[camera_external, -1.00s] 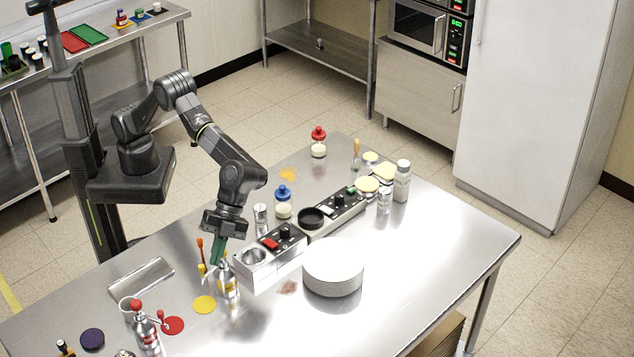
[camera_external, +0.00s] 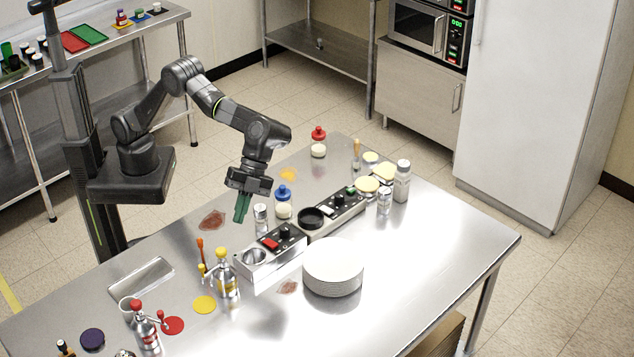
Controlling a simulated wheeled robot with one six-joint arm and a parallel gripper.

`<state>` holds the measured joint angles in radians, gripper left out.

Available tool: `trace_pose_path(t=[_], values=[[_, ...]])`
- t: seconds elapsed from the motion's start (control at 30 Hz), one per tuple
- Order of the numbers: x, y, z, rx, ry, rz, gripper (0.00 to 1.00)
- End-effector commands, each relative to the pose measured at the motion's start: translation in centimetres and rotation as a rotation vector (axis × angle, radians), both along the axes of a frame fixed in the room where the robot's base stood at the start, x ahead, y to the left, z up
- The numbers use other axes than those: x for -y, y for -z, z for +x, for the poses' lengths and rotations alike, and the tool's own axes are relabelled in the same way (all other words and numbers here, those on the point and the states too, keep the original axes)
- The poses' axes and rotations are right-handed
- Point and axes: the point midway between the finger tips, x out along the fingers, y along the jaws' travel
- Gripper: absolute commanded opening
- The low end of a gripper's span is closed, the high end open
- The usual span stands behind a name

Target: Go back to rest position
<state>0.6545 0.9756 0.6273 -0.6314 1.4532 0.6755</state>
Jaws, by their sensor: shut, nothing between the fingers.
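My gripper (camera_external: 241,208) has green fingers that point down. It hangs above the metal table (camera_external: 420,268), behind the grey appliance with the red switch (camera_external: 269,256). Its fingers are closed together with nothing between them. My arm is bent, reaching out from its column at the left and over the table. A pump bottle with a yellow top (camera_external: 226,277) stands on the table, below and left of the gripper, clear of it.
A red-topped pump bottle (camera_external: 146,330) and a metal tray (camera_external: 141,279) are at the left. The table's right end is clear.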

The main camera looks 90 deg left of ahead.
Motion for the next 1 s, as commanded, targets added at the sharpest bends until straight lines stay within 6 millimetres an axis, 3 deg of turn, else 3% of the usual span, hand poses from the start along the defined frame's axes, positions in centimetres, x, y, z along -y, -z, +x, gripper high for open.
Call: trace_pose_path(t=[0.67, 0.83, 1.0], values=[[0.0, 0.0, 0.0, 0.0, 0.0, 0.001, 0.0], [0.9, 1.2, -0.5, -0.001, 0.001, 0.001, 0.0], [2.6, 3.7, -1.3, -0.002, 0.002, 0.002, 0.0]])
